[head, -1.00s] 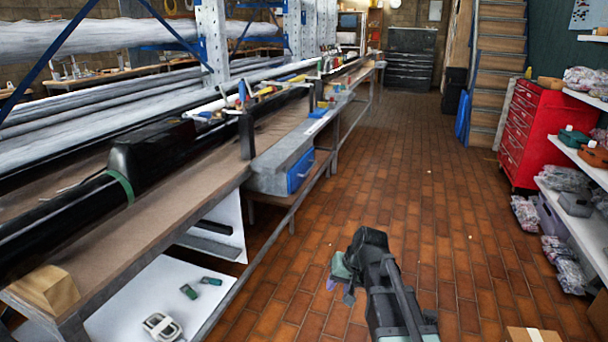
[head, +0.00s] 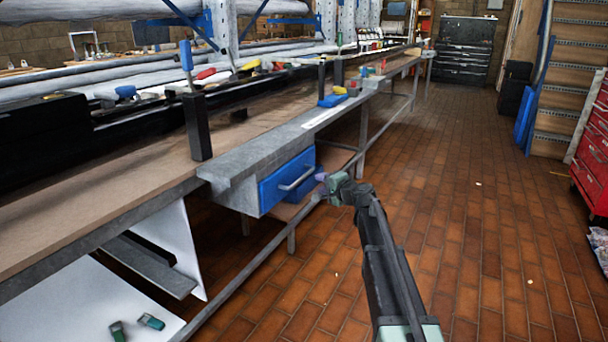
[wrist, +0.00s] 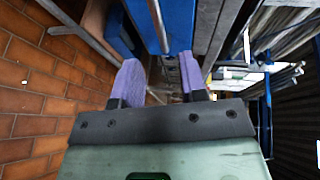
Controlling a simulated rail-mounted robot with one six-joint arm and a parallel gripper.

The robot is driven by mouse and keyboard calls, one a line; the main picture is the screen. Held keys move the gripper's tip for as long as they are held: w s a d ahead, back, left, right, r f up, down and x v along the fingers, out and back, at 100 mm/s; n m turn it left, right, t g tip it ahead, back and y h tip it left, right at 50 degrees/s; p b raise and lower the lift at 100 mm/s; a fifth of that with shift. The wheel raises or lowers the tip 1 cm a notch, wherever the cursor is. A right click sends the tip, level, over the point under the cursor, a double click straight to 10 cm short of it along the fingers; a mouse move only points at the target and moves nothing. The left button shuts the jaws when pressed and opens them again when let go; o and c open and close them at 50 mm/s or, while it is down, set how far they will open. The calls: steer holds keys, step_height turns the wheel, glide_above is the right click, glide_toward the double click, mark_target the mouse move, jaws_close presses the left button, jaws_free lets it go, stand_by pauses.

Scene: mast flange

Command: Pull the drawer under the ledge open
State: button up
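The drawer (head: 272,190) has a blue front and a pale bar handle (head: 297,179). It sits under the grey ledge (head: 255,152) at the bench's edge, and its front looks close against the housing. My gripper (head: 322,178) is just right of the handle in the head view. In the wrist view, my gripper (wrist: 160,78) has two purple fingers spread apart with nothing between them. The handle (wrist: 158,25) shows as a bar just beyond the fingertips, roughly in line with the gap, beside the blue drawer front (wrist: 178,22).
A long rail (head: 250,265) runs low along the bench front. A black post (head: 197,127) stands on the bench by the ledge. The brick floor (head: 450,220) to the right is clear, with a red cabinet (head: 592,150) at the far right.

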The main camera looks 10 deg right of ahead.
mark_target(304, 178)
steer(key=b+x, duration=0.1)
steer(key=x, duration=0.4)
steer(key=b+x, duration=0.1)
steer(key=x, duration=0.4)
steer(key=shift+w+a+f, duration=0.15)
steer(key=shift+w+f, duration=0.15)
jaws_close()
